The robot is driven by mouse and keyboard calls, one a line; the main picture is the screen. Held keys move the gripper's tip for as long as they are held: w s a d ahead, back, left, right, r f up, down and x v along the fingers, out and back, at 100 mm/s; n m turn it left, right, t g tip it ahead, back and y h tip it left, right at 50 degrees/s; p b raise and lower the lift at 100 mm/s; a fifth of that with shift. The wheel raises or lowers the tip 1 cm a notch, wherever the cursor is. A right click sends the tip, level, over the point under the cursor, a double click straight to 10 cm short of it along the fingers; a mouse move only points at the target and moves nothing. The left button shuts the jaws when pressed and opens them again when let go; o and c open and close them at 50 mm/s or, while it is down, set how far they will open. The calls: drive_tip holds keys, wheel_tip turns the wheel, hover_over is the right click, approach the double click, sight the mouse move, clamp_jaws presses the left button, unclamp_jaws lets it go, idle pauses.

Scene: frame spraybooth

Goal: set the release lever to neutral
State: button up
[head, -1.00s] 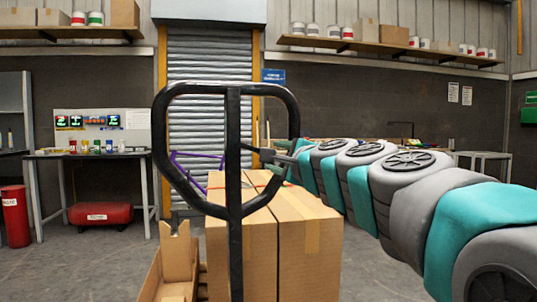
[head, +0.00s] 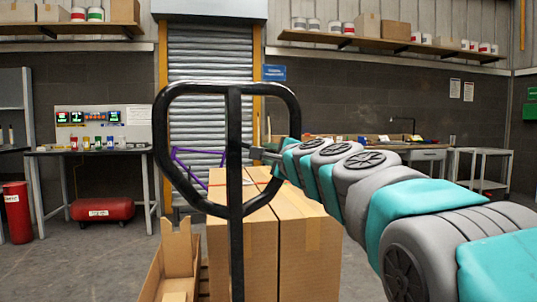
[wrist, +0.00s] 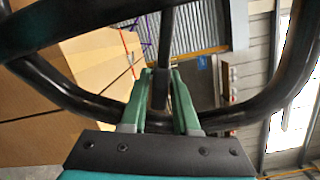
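The release lever is a thin dark bar (head: 247,147) that sticks out from the central post inside the black loop handle (head: 233,200). In the wrist view the lever (wrist: 164,50) runs down between my two green fingers. My gripper (head: 264,153) reaches in through the right side of the loop from the right. In the wrist view my gripper (wrist: 161,78) has one finger on each side of the lever, with narrow gaps beside it, so it looks open around the lever. The loop handle also crosses the wrist view (wrist: 60,85) close to my fingers.
Cardboard boxes (head: 305,240) stand behind the handle, with an open carton (head: 178,265) at their left. A workbench (head: 90,151) is at the left, a red bin (head: 17,212) beside it. A shutter door (head: 196,100) is behind.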

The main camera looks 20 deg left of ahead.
clamp_jaws()
idle(1.0)
